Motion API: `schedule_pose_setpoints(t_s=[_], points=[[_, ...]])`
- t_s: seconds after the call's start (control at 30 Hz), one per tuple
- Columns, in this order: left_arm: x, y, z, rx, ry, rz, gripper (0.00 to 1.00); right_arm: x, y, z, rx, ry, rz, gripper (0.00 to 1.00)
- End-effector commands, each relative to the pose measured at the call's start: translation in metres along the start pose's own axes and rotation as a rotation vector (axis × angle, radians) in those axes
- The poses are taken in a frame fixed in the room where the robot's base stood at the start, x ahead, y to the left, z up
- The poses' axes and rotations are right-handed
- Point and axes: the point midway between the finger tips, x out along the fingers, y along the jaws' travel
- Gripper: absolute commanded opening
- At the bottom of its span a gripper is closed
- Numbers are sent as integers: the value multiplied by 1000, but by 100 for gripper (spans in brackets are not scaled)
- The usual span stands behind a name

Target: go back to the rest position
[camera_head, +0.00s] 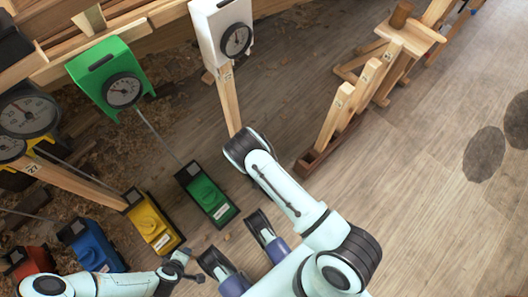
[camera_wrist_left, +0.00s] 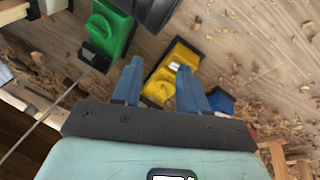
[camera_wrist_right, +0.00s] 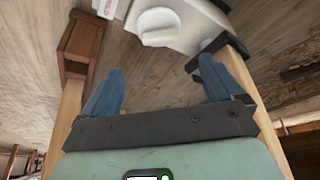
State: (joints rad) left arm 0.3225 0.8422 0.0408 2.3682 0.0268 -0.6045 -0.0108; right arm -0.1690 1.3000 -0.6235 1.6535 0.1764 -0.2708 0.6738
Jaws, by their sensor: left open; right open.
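My left gripper (camera_head: 190,266) is at the bottom of the head view, just below the yellow box. In the left wrist view its two blue fingers (camera_wrist_left: 157,84) are apart with nothing held between them. The yellow box (camera_wrist_left: 172,75) shows beyond the fingertips. My right gripper (camera_head: 230,236) is near the bottom middle of the head view, to the right of my left gripper. In the right wrist view its fingers (camera_wrist_right: 160,80) are wide apart and empty. A white housing with a round knob (camera_wrist_right: 165,25) shows beyond them.
Green (camera_head: 207,194), yellow (camera_head: 152,222) and blue (camera_head: 92,246) boxes stand on the floor. Green (camera_head: 105,75) and white (camera_head: 220,30) dial housings stand behind. A wooden rack (camera_head: 350,105) is at upper right. The floor (camera_head: 430,200) at right is clear.

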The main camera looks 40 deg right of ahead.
Motion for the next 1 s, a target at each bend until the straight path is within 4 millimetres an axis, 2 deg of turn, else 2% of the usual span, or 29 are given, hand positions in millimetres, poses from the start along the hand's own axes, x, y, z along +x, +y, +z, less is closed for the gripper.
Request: schedule_pose_setpoints(t_s=[0.07, 0.2, 0.8, 0.87, 0.97, 1.0], points=[[-6, 0, 11, 0, -32, -2, 43, -11, 0, 0, 0, 0, -1, 94], [-8, 1, 17, 1, -50, -1, 43, -18, 0, 0, 0, 0, -1, 94], [-8, 1, 18, 0, -53, -2, 43, -18, 1, 1, 0, -2, 0, 94], [-8, 1, 18, 0, -53, -2, 43, -20, 6, 6, -1, -16, 2, 94], [-8, 1, 18, 0, -53, -2, 43, -27, 21, 28, -12, -74, -2, 94], [-8, 1, 18, 0, -53, -2, 43, -34, 28, 41, -22, -111, -12, 94]])
